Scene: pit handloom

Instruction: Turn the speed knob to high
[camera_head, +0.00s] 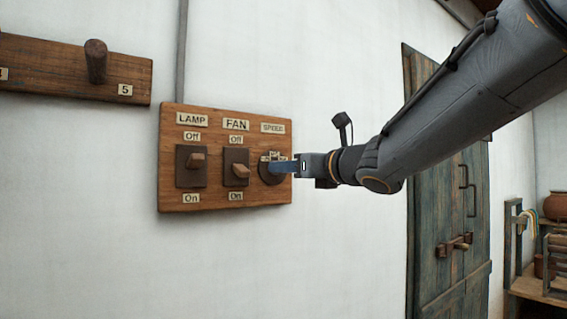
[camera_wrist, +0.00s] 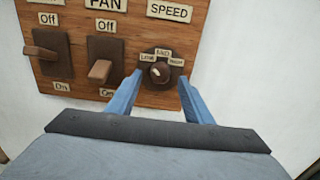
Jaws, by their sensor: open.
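The speed knob (camera_wrist: 160,72) is a small dark round dial with a pale pointer, under the SPEED label at the right of a wooden switch board (camera_head: 172,118). Small tags around it seem to read Low, Mid and High. In the wrist view the pointer tilts toward the upper left; its exact setting is hard to tell. My gripper (camera_wrist: 155,85) is open, its two blue fingers on either side of the dial's lower half. I cannot tell whether they touch it. In the head view my gripper (camera_head: 283,167) partly covers the dial (camera_head: 268,178).
The lamp switch (camera_head: 196,160) and fan switch (camera_head: 240,170) stick out left of the dial. A peg rail (camera_head: 60,70) is on the wall at upper left. A dark wooden door (camera_head: 450,215) and a shelf (camera_head: 530,290) are at the right. The wall below the board is bare.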

